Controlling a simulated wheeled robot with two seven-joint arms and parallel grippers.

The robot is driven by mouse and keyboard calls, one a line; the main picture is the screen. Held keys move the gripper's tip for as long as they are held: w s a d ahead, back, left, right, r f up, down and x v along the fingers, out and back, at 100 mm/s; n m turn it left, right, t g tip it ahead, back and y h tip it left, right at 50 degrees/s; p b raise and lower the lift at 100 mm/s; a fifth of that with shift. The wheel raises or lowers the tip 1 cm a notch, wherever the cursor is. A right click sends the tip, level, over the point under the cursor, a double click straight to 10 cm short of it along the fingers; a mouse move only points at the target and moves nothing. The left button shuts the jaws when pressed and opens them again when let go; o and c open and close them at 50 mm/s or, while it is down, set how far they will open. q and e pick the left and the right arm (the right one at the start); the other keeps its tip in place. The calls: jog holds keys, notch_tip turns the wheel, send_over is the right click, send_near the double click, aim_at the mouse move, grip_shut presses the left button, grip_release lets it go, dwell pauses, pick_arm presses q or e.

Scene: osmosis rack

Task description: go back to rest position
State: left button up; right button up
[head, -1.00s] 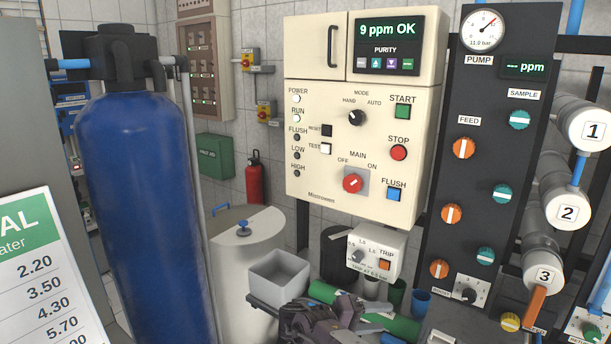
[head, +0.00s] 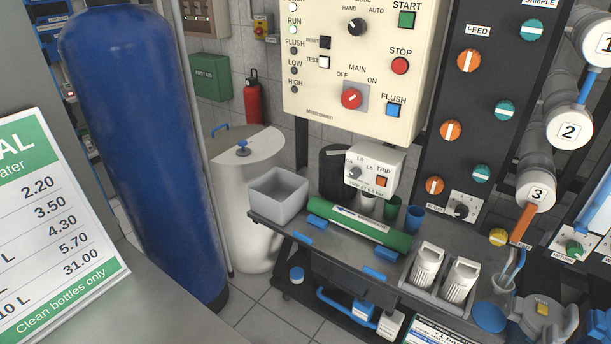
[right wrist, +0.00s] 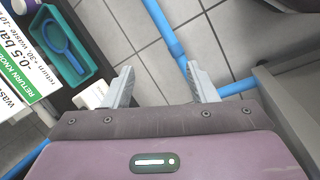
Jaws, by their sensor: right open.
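My right gripper shows in the right wrist view (right wrist: 163,86). Its two grey fingers stand wide apart with nothing between them, above the tiled floor and a blue pipe (right wrist: 163,28). Neither of my grippers shows in the head view. There the cream control panel (head: 352,75) has its MAIN dial and buttons in plain sight, but its top is cut off.
A shelf holds a grey bin (head: 278,196), a green cylinder (head: 360,222) and two white cartridges (head: 428,264). A blue tank (head: 140,150) and a price sign (head: 52,240) stand left. In the right wrist view, a teal tray (right wrist: 60,45) is at upper left.

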jog(key=s+d+f+m+y, duration=0.1)
jog(key=s+f, duration=0.3)
jog(key=s, duration=0.2)
jog(key=s+f+y, duration=0.2)
jog(key=s+f, duration=0.2)
jog(key=s, duration=0.3)
jog(key=s+d+f+m, duration=0.1)
jog(key=s+d, duration=0.3)
jog(key=s, duration=0.5)
jog(key=s+d+f+m+t, duration=0.1)
jog(key=s+d+f, duration=0.2)
jog(key=s, duration=0.6)
jog(key=d, duration=0.2)
jog(key=shift+d+f, duration=0.3)
